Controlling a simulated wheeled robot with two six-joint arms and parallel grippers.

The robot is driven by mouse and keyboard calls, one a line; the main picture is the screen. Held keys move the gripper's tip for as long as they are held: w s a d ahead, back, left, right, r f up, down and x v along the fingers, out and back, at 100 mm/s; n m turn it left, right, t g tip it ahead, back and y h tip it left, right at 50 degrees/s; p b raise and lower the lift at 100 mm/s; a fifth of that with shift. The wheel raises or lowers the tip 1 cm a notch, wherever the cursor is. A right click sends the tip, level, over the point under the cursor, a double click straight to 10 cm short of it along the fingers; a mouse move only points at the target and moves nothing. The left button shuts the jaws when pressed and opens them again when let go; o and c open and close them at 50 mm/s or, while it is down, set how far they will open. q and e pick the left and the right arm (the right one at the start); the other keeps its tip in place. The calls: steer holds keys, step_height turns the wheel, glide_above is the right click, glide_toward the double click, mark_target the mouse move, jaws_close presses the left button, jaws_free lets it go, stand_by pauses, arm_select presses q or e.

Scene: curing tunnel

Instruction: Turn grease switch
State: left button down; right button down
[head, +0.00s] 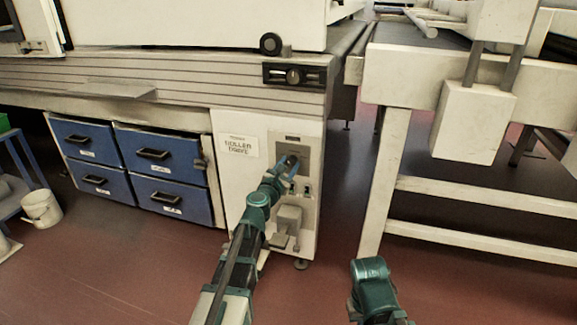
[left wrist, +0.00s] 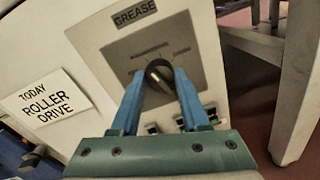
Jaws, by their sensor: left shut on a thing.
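The grease switch (left wrist: 158,74) is a dark round knob on a grey plate (left wrist: 185,50) below a "GREASE" label (left wrist: 134,13) in the left wrist view. My left gripper (left wrist: 160,78) has its two blue fingers on either side of the knob, shut on it. In the head view my left gripper (head: 292,164) reaches the panel on the white cabinet (head: 226,180), and it hides most of the knob there. My right arm shows at the bottom of the head view, but its fingers are not visible.
A paper "ROLLER DRIVE" sign (head: 238,146) is left of the panel. Small switches (left wrist: 212,113) sit below the knob. Blue drawers (head: 150,160) are to the left. A white-legged conveyor frame (head: 383,180) stands to the right. Open red floor lies in front.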

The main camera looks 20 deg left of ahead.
arm_select(q)
steer(key=m, duration=0.4)
steer(key=shift+d+m+p, duration=0.1)
steer(key=shift+m+p, duration=0.25)
steer(key=shift+m, duration=1.35)
arm_select(e)
steer(key=shift+r, duration=0.4)
arm_select(q)
steer(key=shift+c, duration=2)
jaws_free()
steer(key=shift+s, duration=0.2)
